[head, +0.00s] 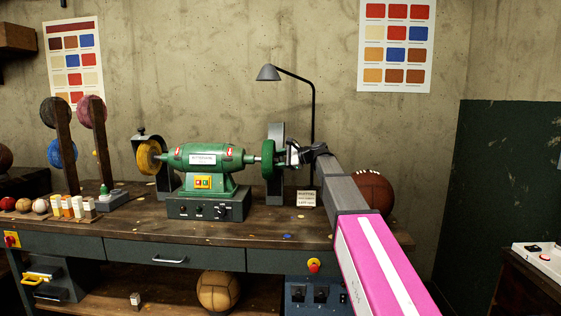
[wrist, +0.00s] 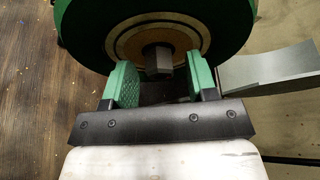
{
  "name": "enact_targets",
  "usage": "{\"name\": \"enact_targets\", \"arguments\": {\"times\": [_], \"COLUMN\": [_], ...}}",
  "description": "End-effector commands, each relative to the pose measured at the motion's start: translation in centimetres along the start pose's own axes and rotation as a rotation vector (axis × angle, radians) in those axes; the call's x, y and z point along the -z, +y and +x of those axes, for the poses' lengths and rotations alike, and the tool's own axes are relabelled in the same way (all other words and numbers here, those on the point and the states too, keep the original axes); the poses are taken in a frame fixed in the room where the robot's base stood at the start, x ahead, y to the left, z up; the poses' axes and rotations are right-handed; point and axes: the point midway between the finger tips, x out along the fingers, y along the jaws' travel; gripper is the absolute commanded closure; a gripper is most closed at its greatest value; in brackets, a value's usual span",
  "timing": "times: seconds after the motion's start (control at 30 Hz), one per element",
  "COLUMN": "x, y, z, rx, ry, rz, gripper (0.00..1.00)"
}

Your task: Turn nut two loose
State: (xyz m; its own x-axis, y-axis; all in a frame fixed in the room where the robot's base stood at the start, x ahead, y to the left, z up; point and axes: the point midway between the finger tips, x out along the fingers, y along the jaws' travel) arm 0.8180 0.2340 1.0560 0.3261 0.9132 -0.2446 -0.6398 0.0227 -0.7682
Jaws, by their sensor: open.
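A grey hex nut (wrist: 158,60) sits at the centre of the green wheel (wrist: 215,25), on a tan disc, in the wrist view. In the head view the green wheel (head: 268,160) is on the right end of the green polishing machine (head: 203,160); the nut cannot be made out there. My gripper (wrist: 162,80) is open. Its two green-padded fingers reach toward the wheel on either side of the nut, with a gap on each side. The head view shows my gripper (head: 293,153) at the wheel's right face. I cannot tell how far the fingertips overlap the nut.
A grey guard (head: 275,135) stands behind the green wheel. A yellow wheel (head: 148,157) is on the machine's left end. A lamp (head: 268,73) rises behind, and a brown ball (head: 373,192) lies right of my arm. The workbench (head: 150,230) is mostly clear in front.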

Motion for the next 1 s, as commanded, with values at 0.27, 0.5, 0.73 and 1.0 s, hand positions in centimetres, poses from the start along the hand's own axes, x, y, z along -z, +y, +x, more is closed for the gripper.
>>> {"name": "enact_targets", "arguments": {"times": [0.27,0.5,0.73,1.0], "x": [-0.01,-0.02,-0.02,-0.02], "y": [0.0,0.05,0.18,0.33], "z": [-0.03,-0.03,-0.01,0.0], "rx": [0.0,0.004,0.037,0.12], "ry": [0.0,0.0,-0.001,0.0], "rz": [0.0,-0.011,-0.091,-0.29], "gripper": [0.97,0.97,0.97,0.97]}}
